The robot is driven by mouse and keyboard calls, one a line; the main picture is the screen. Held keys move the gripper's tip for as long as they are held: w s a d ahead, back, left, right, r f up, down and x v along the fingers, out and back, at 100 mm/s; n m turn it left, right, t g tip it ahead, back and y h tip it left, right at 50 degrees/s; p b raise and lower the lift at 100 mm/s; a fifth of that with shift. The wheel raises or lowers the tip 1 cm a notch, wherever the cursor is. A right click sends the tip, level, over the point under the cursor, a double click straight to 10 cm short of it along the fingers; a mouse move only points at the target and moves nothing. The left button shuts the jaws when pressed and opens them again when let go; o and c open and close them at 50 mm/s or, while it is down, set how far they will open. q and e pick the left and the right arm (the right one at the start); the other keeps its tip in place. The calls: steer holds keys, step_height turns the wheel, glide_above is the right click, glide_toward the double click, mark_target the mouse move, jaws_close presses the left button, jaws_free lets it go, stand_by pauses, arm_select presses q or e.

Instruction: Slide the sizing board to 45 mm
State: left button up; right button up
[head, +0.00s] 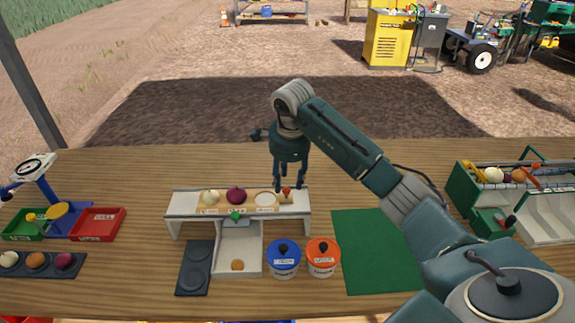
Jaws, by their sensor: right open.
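The sizing board (252,210) is a wooden strip lying along the top of a white bench-like stand (184,204). A pale onion (211,197) and a red onion (236,195) sit on it, with a pale round opening (265,199) to their right. Its printed marks are too small to read. A small orange-red knob (286,191) stands near its right end. My right gripper (289,186) points down above that end, its open fingers on either side of the knob; I cannot tell whether they touch it. My left gripper is not in view.
A chute (237,246) with an onion at its bottom runs below the stand. A blue-lidded pot (283,260) and an orange-lidded pot (322,258) stand in front. A green mat (372,255) lies clear at right.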

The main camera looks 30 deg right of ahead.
mark_target(286, 188)
steer(key=shift+w+d+f+p, duration=0.1)
steer(key=shift+w+f+p, duration=0.1)
steer(key=shift+f, duration=0.9)
steer(key=shift+w+f+p, duration=0.2)
steer(key=shift+f, duration=0.85)
jaws_close()
steer(key=shift+s+d, duration=0.35)
steer(key=shift+d, duration=0.3)
steer(key=shift+s+d, duration=0.35)
steer(key=shift+d, duration=0.25)
steer(key=s+d, duration=0.2)
steer(key=d, duration=0.2)
steer(key=shift+s+d+b, duration=0.3)
steer(key=shift+s+b, duration=0.1)
jaws_free()
steer(key=shift+s, duration=0.1)
